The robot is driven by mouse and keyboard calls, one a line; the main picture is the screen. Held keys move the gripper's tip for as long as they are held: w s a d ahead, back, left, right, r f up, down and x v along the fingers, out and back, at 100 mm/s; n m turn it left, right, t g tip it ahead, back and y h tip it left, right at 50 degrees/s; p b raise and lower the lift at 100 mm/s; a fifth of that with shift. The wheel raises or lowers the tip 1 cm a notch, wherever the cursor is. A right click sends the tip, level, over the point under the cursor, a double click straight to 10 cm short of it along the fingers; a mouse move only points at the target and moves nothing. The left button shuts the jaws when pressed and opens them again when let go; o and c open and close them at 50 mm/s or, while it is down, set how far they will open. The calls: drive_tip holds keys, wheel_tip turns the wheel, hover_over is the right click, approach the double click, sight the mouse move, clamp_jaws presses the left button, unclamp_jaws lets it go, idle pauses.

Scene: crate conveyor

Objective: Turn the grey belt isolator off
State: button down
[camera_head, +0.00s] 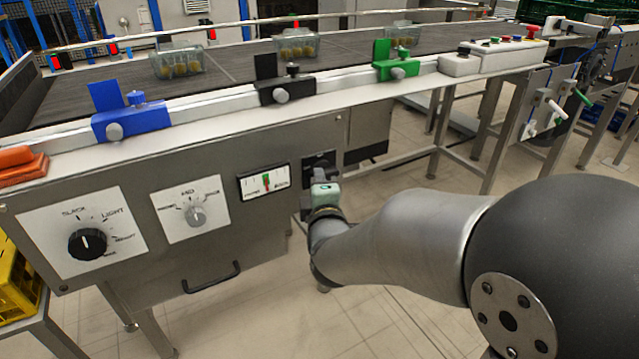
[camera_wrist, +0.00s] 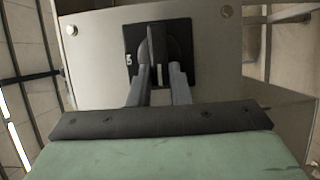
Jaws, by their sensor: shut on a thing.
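The grey belt isolator is a dark square plate with a grey rotary handle (camera_wrist: 155,40) in the wrist view, on the flat grey panel. A small white "5"-like mark shows at the plate's left edge. In the head view its dark plate (camera_head: 318,160) sits on the conveyor's front panel, right of the small gauge, partly hidden by my gripper (camera_head: 322,182). My gripper's two fingers (camera_wrist: 160,75) are closed on the handle, one on each side. The handle stands upright in the wrist view. Its on and off marks cannot be read.
Left of it on the panel are a gauge (camera_head: 264,182), a grey dial (camera_head: 195,215), a black dial (camera_head: 88,244) and a black pull handle (camera_head: 212,277). Blue (camera_head: 131,118), black (camera_head: 284,88) and green (camera_head: 396,68) rail fixtures line the belt above, with crates on the belt (camera_head: 225,70).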

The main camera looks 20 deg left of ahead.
idle(0.5)
drive_tip(key=c, duration=1.3)
unclamp_jaws()
drive_tip(key=shift+c, duration=0.2)
drive_tip(key=b+v, duration=0.1)
drive_tip(key=v, duration=1.1)
